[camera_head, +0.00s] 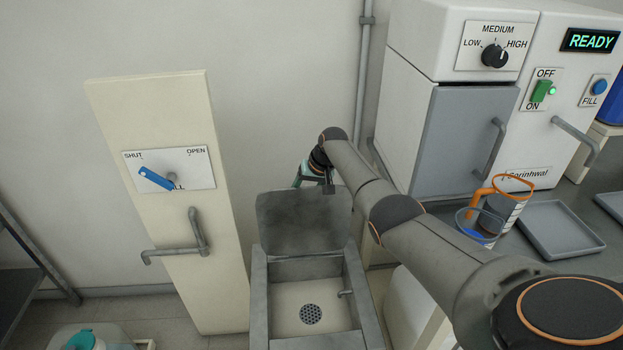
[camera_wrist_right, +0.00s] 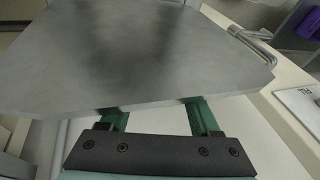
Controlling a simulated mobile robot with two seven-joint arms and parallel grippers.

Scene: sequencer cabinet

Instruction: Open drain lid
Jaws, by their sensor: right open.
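The drain lid (camera_head: 303,220) is a dark grey plate, raised and leaning upright at the back of the drain basin (camera_head: 259,295). The basin is uncovered and shows a round perforated drain (camera_head: 311,314) in its floor. My right gripper (camera_head: 312,178) is at the lid's upper edge, on the far side. In the right wrist view the lid (camera_wrist_right: 140,50) fills the upper part. The green fingers of my right gripper (camera_wrist_right: 158,112) are open and spread apart, their tips hidden by the lid. Contact is hard to tell. My left gripper is not in view.
A cream panel (camera_head: 225,255) with a blue lever (camera_head: 155,179) and pipe handle stands left of the basin. A white cabinet (camera_head: 405,115) with a grey door is at right. An orange-handled jug (camera_head: 510,205) and a grey tray (camera_head: 562,232) sit on the right counter.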

